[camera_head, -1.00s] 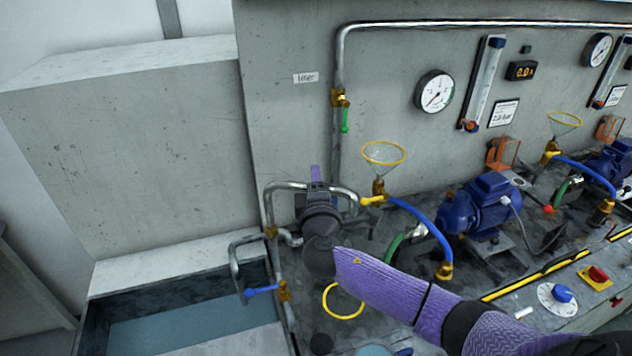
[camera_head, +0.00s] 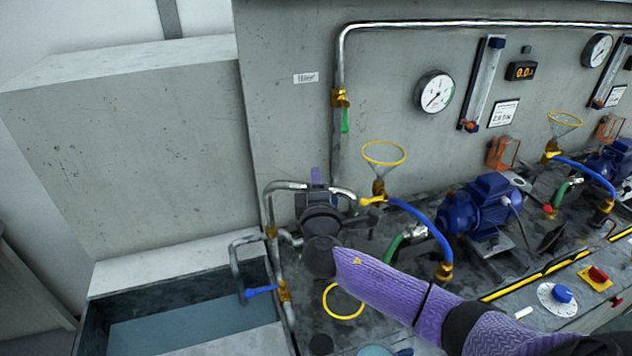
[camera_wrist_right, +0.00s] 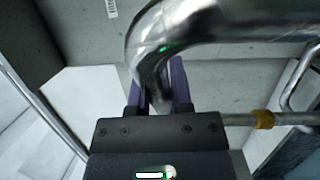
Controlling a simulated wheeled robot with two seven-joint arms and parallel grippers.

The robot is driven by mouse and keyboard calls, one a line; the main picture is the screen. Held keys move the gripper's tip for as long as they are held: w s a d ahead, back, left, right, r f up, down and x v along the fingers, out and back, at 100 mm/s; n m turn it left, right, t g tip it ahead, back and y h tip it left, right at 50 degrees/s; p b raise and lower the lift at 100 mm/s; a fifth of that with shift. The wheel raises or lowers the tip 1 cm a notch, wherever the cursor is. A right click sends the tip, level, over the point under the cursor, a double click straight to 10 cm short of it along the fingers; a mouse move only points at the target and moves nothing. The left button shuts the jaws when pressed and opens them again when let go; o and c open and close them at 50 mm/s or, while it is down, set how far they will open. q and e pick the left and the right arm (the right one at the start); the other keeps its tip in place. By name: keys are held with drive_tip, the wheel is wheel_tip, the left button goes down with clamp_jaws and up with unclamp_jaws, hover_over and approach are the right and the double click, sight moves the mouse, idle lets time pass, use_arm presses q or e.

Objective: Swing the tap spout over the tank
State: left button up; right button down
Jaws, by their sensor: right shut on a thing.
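The tap spout (camera_head: 285,186) is a shiny bent metal pipe rising from a standpipe at the tank's right edge. It arches to the right, over the dark deck. My right gripper (camera_head: 317,176) is at the arch and hides part of it. In the right wrist view, the purple fingers (camera_wrist_right: 160,85) are shut around the downturned end of the spout (camera_wrist_right: 190,28). The tank (camera_head: 258,340), a basin with blue-grey water, lies at the lower left, left of the gripper. My left gripper is not in view.
A smaller bent pipe with a blue lever (camera_head: 262,290) stands at the tank's right edge. A yellow-rimmed funnel (camera_head: 384,153) and a blue hose (camera_head: 420,215) are close to the right of my gripper. A concrete wall (camera_head: 280,130) stands behind.

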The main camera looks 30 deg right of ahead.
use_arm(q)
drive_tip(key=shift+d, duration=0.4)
